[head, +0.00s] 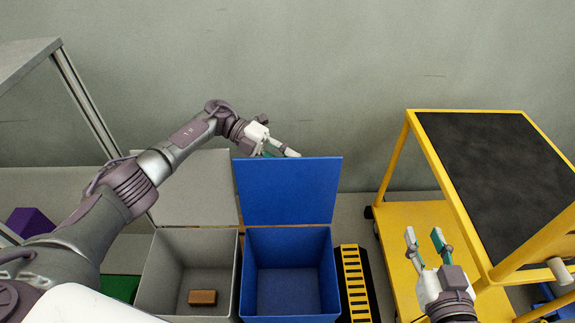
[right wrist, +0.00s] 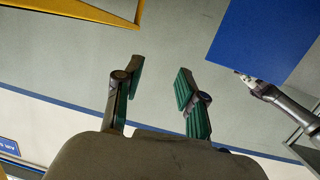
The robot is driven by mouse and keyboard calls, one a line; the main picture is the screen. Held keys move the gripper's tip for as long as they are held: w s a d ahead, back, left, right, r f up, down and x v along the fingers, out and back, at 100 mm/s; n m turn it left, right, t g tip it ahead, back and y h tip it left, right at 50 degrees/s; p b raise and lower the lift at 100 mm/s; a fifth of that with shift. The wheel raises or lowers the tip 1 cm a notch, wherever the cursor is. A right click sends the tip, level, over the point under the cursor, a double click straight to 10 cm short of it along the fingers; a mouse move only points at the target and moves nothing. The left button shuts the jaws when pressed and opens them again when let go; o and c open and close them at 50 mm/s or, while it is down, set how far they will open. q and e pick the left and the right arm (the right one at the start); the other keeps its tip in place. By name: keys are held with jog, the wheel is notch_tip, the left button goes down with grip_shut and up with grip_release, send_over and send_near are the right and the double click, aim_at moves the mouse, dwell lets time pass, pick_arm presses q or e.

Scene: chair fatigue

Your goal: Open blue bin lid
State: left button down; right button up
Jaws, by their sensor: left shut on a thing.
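The blue bin (head: 290,312) stands open, with its inside visible and empty. Its blue lid (head: 288,190) is raised nearly upright at the back; it also shows in the right wrist view (right wrist: 262,38). My left gripper (head: 280,152) is at the lid's top edge, shut on the lid; the exact contact is partly hidden behind the edge. In the right wrist view, the left gripper (right wrist: 243,78) is beside the lid's edge. My right gripper (head: 424,238) is open and empty, right of the bin; its spread green-padded fingers show in its wrist view (right wrist: 160,88).
A grey bin (head: 150,280) with its lid (head: 190,185) up stands left of the blue bin and holds a brown block (head: 203,297). A yellow slotted step (head: 355,285) is close on the right. A yellow cart with a black top (head: 495,170) stands further right.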

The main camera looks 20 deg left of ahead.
pick_arm(q)
jog(key=shift+w+a+f+b, duration=0.15)
jog(key=shift+w+f+b, duration=0.05)
jog(key=shift+w+b, duration=0.15)
pick_arm(e)
jog(key=shift+w+a+r+t+y, duration=0.15)
jog(key=shift+r+t, duration=0.3)
jog(key=shift+r, duration=0.3)
jog(key=shift+w+a+r+t+y, duration=0.1)
jog(key=shift+a+r+t+y, duration=0.1)
jog(key=shift+r+t, duration=0.45)
jog(key=shift+w+a+r+t+y, duration=0.15)
jog(key=shift+r+t, duration=0.15)
jog(key=shift+r, duration=0.55)
pick_arm(q)
jog(key=c, duration=1)
grip_release()
jog(key=shift+o, duration=0.2)
jog(key=s+v, duration=0.1)
jog(key=v, duration=0.6)
jog(key=shift+w+a, duration=0.3)
jog(key=shift+w, duration=0.2)
